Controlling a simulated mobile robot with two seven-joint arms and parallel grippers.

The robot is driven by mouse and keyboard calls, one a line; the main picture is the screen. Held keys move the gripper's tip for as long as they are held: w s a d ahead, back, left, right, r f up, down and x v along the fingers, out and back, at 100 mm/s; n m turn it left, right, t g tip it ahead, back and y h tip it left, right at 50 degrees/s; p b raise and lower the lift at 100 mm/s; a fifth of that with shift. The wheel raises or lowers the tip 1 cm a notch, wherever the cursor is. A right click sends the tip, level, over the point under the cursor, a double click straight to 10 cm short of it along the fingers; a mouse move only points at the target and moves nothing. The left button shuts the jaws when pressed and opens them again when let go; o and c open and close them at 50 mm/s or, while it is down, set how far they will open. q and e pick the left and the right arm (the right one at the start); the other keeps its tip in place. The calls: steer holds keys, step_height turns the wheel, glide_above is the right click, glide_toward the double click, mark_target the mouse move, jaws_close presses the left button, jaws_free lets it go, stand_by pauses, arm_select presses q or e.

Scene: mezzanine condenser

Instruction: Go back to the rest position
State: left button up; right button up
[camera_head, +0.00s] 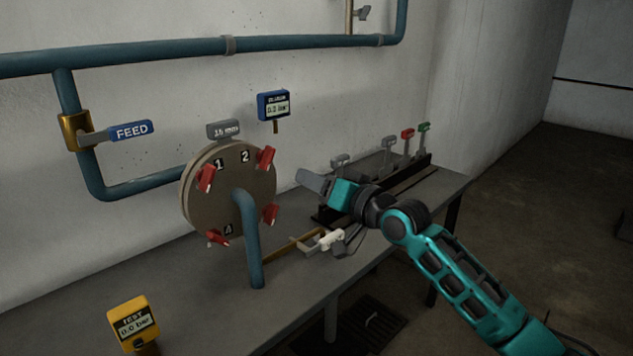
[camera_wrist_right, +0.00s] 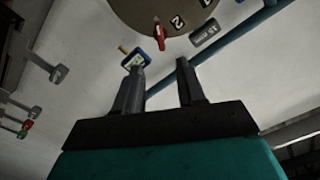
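My right arm comes in from the lower right in the head view. Its gripper (camera_head: 315,182) is above the bench, between the round flange and the rack. In the right wrist view the two fingers (camera_wrist_right: 160,85) stand apart with nothing between them, so it is open and empty. The round flange (camera_head: 215,212) carries red clamps and black number plates, and part of it shows in the wrist view (camera_wrist_right: 150,12). My left gripper is not in view.
The grey bench (camera_head: 205,285) runs along the wall. A rack (camera_head: 400,182) with several handles stands behind my right wrist. A blue gauge (camera_head: 273,106), a yellow TEST gauge (camera_head: 133,322), a FEED lever (camera_head: 130,131) and a blue pipe (camera_head: 150,58) are near. Floor at right is clear.

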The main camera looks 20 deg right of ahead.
steer(key=shift+f, duration=0.1)
stand_by(0.3)
steer(key=s+a+f+n+g+h, duration=0.1)
steer(key=s+a+f, duration=0.1)
steer(key=s+f, duration=0.55)
steer(key=s+a+f+n+g+h, duration=0.15)
steer(key=s+f, duration=0.25)
steer(key=f, duration=0.7)
steer(key=s+a+f+n+g, duration=0.1)
steer(key=s+a+f+g, duration=0.15)
steer(key=s+f, duration=0.5)
steer(key=s+a+f+n+g+h, duration=0.1)
steer(key=s+a+f, duration=0.1)
steer(key=s+f, duration=0.5)
steer(key=s, duration=0.2)
steer(key=shift+s+f+h, duration=0.3)
steer(key=shift+h, duration=0.05)
steer(key=shift+f, duration=0.1)
